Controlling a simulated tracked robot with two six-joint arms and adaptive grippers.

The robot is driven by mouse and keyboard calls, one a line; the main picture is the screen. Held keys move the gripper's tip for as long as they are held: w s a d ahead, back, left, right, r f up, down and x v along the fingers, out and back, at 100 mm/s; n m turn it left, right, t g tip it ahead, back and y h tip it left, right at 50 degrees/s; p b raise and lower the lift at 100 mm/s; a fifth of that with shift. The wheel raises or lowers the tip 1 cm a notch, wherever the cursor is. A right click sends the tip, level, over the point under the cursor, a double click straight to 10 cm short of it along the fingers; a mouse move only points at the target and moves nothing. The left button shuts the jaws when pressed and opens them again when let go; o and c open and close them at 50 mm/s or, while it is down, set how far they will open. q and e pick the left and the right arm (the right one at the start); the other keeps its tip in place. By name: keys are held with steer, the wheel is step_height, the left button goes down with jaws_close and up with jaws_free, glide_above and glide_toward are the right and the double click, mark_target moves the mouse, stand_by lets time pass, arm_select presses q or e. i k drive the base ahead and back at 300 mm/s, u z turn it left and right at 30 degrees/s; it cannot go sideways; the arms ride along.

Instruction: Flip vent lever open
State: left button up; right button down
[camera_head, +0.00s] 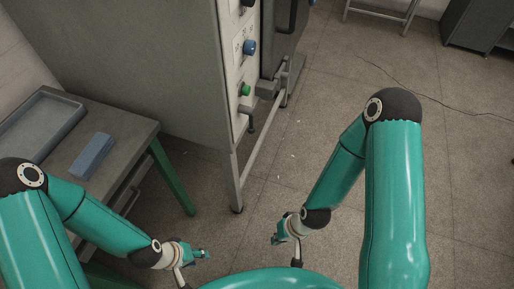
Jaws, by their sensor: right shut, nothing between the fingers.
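The winder's narrow light control panel (240,70) faces right at the top middle. It carries a blue knob (249,47), a green knob (245,89) and, lowest, a small grey lever-like part (246,110) with a dark end hanging down. I cannot tell for sure which part is the vent lever. My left gripper (205,254) is low in the picture, well below the panel, touching nothing I can see; its opening is too small to judge. My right gripper (275,238) is shut and empty, also low and apart from the panel.
A table (136,134) with a grey tray (75,112) and a blue-grey block (92,155) stands at the left. The machine's metal leg (235,185) reaches the floor ahead.

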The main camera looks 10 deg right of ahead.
mark_target(251, 122)
steer(key=z, duration=1.5)
steer(key=i, duration=0.1)
steer(key=u, duration=2.75)
steer(key=k, duration=1.1)
steer(key=z, duration=0.6)
steer(key=i, duration=0.95)
steer(key=z, duration=0.05)
